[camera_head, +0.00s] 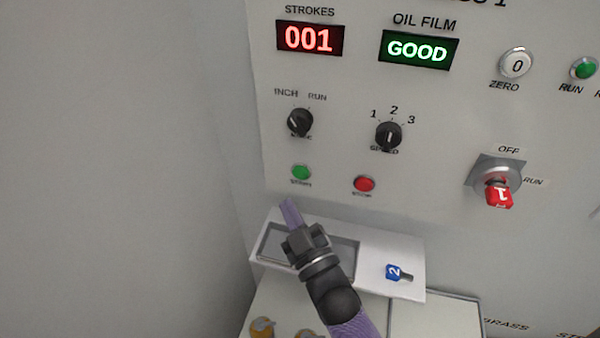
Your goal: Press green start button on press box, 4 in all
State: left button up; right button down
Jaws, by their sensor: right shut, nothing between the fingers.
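The green start button (301,173) sits low on the left of the pale press panel, with a red stop button (364,184) to its right. The strokes display (310,39) reads 001 in red. My right gripper (290,209) is shut and empty. Its fingertips are below the green button in the picture and appear apart from it. My left gripper is not in view.
A white shelf (412,254) with a recessed tray and a blue key tagged 2 (395,272) juts out below. Above are two black knobs (300,122) (388,135). A red key tagged 1 (499,192) is in the switch at right. The oil film display (418,50) reads GOOD.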

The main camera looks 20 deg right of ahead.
aim_at(301, 173)
dwell(0.7)
jog(key=s+m, duration=0.1)
jog(key=m, duration=0.4)
jog(key=s+a+m, duration=0.1)
jog(key=m, duration=0.5)
jog(key=s+a+m+g, duration=0.1)
jog(key=m, duration=0.5)
jog(key=shift+s+r, duration=0.15)
jog(key=shift+r, duration=0.1)
jog(key=shift+w+d+b, duration=0.45)
jog(key=shift+w+d, duration=0.35)
jog(key=shift+w, duration=0.4)
jog(key=shift+w+d+b, duration=0.45)
jog(key=shift+w+d, duration=0.4)
jog(key=shift+w, duration=0.4)
jog(key=shift+w+d+b, duration=0.45)
jog(key=shift+w+d, duration=0.35)
jog(key=shift+w, duration=0.4)
jog(key=shift+w+d, duration=0.25)
jog(key=shift+w, duration=0.1)
